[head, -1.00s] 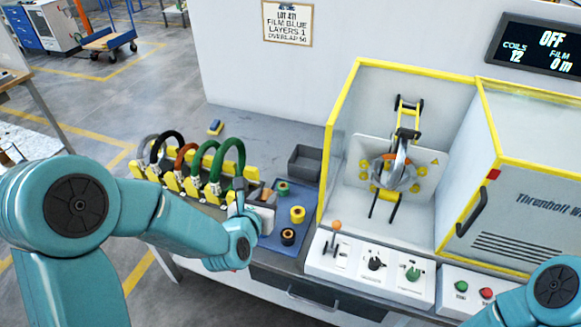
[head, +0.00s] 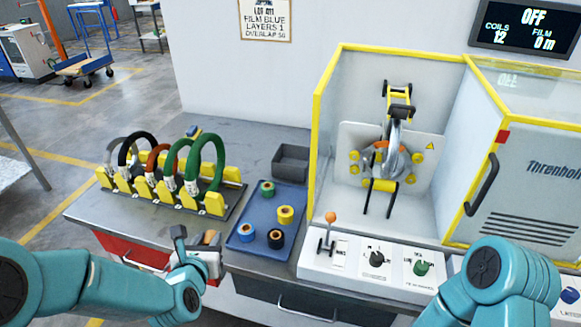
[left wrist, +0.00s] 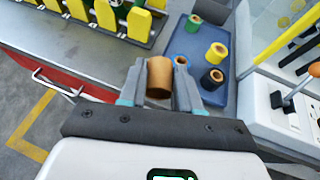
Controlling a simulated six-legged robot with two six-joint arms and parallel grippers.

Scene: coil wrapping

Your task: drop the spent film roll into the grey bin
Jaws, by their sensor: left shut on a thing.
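My left gripper (head: 197,243) is shut on a plain brown roll, the spent film roll (left wrist: 159,78). The roll sits between the two fingers in the left wrist view; in the head view it is small and partly hidden by the gripper. The gripper is at the table's front edge, left of and in front of the blue tray. The grey bin (head: 291,176) is a small open dark box at the back of the table, behind the tray and left of the machine. It is apart from the gripper. My right gripper is out of view.
The blue tray (head: 244,226) holds several coloured film rolls. A rack (head: 150,204) with several hose coils stands to the left. The yellow-edged wrapping machine (head: 318,130) and its control panel (head: 309,264) stand to the right. Bare table lies behind the rack.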

